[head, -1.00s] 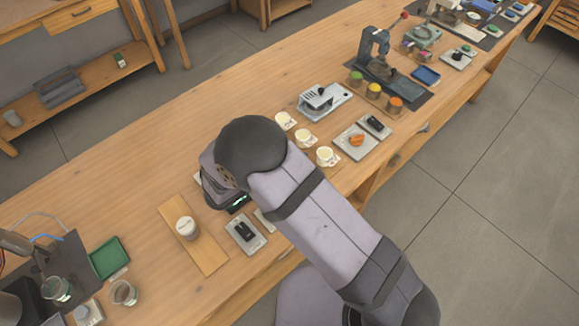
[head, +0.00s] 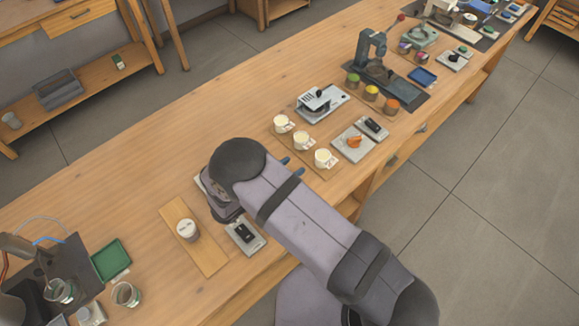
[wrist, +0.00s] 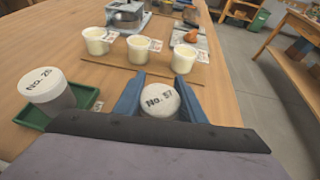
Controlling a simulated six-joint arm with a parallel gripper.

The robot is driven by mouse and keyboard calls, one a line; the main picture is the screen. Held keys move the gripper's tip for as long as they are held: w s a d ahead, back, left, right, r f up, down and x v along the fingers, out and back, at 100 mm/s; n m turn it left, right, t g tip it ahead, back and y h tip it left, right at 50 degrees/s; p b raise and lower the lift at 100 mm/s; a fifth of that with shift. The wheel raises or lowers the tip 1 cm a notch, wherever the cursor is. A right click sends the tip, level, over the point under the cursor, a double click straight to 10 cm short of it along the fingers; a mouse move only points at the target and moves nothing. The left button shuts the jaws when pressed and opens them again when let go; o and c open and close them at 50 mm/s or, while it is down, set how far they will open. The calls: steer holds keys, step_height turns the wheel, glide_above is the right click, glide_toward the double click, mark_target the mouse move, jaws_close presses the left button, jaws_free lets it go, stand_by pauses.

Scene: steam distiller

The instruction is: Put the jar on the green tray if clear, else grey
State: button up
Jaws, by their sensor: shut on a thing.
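In the wrist view my gripper (wrist: 158,98) has its blue fingers on both sides of a round white jar marked No. 57 (wrist: 160,100) and is shut on it. Whether this jar touches the bench cannot be told. To its left, a second white jar, No. 26 (wrist: 48,92), stands on a green tray (wrist: 93,97), so that tray is occupied. In the head view my gripper's blue fingertips (head: 292,166) show past my arm, which hides the held jar. A bare green tray (head: 110,260) lies at lower left. No grey tray is clearly seen.
Three cream cups (wrist: 140,48) stand on a board (wrist: 110,73) ahead of the held jar. A white-lidded jar (head: 187,229) stands on a wooden board (head: 208,262). Glass beakers (head: 125,294) are at lower left.

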steer(key=shift+f, duration=0.2)
steer(key=o, duration=1.1)
steer(key=shift+o, duration=0.2)
steer(key=shift+r, duration=0.2)
steer(key=b+v, duration=0.4)
steer(key=v, duration=0.8)
steer(key=shift+r, duration=0.15)
